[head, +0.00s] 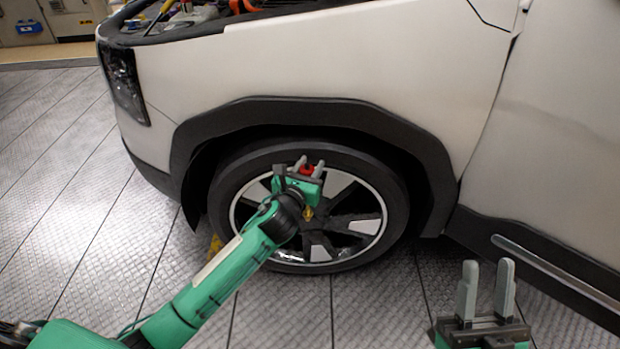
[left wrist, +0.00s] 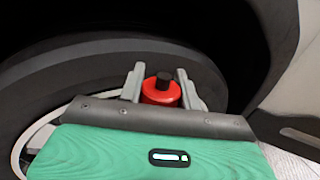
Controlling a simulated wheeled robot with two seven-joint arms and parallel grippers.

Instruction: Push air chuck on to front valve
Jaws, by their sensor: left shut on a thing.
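My left gripper (head: 312,165) is in front of the upper part of the car's front wheel (head: 358,225). Its fingers are shut on a red piece with a black tip, which I take to be the air chuck (head: 306,170). In the left wrist view the air chuck (left wrist: 162,92) sits between the two grey fingers, with the dark tyre (left wrist: 90,75) behind it. The front valve cannot be made out, and I cannot tell whether the chuck touches it. My right gripper (head: 486,288) is at the lower right, fingers apart and empty.
The white car body (head: 330,65) and black wheel arch (head: 300,108) overhang the wheel. The side step (head: 560,265) runs along the right. A small yellow thing (head: 215,245) shows beside the tyre's lower left. The tiled floor at left (head: 60,190) is clear.

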